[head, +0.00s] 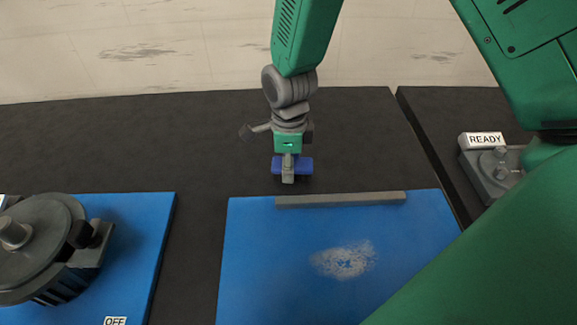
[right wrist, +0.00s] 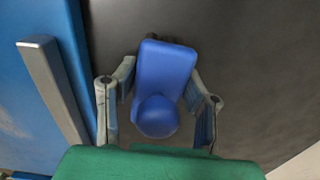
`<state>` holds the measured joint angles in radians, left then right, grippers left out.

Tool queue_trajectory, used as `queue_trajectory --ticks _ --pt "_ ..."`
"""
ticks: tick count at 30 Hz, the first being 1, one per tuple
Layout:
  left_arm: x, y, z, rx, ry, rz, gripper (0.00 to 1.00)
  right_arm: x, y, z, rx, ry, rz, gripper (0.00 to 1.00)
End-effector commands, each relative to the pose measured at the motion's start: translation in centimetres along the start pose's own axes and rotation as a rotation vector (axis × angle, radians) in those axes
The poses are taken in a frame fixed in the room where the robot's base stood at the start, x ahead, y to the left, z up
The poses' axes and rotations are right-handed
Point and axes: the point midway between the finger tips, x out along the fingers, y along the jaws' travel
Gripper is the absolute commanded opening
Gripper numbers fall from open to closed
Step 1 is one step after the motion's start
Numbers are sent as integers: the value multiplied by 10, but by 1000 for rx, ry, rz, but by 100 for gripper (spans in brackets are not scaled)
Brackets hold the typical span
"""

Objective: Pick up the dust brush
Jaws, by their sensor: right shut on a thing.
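The dust brush (head: 305,164) is blue and sits just beyond the grey bar at the far edge of the blue board in the head view. My right gripper (head: 288,172) comes down on it from above and is shut on it. In the right wrist view the brush (right wrist: 166,68) shows a blue block with a rounded blue knob, between the two fingers of the gripper (right wrist: 160,105). The bristles are hidden. I cannot tell whether the brush touches the dark table. My left gripper is not in view.
A blue board (head: 270,285) carries a pale dusty patch (head: 345,260) and a grey bar (head: 340,199) along its far edge. A grey round mechanism (head: 45,240) stands on another blue board at left. A grey device (head: 490,172) with a READY sign is at right. The dark table (head: 120,140) is clear behind.

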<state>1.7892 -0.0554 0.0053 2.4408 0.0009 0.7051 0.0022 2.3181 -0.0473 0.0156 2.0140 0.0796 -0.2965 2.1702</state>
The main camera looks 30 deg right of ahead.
Motion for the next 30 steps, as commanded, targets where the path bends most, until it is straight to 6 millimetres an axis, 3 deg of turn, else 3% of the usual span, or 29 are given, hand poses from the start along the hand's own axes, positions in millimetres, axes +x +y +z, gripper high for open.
queue_trajectory --ticks 5,19,30 --pt "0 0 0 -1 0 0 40 -4 3 0 -2 10 2 1" --pt "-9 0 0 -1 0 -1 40 -88 0 -2 -2 3 0 1" --pt "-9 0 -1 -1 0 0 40 -100 2 1 -2 6 2 1"
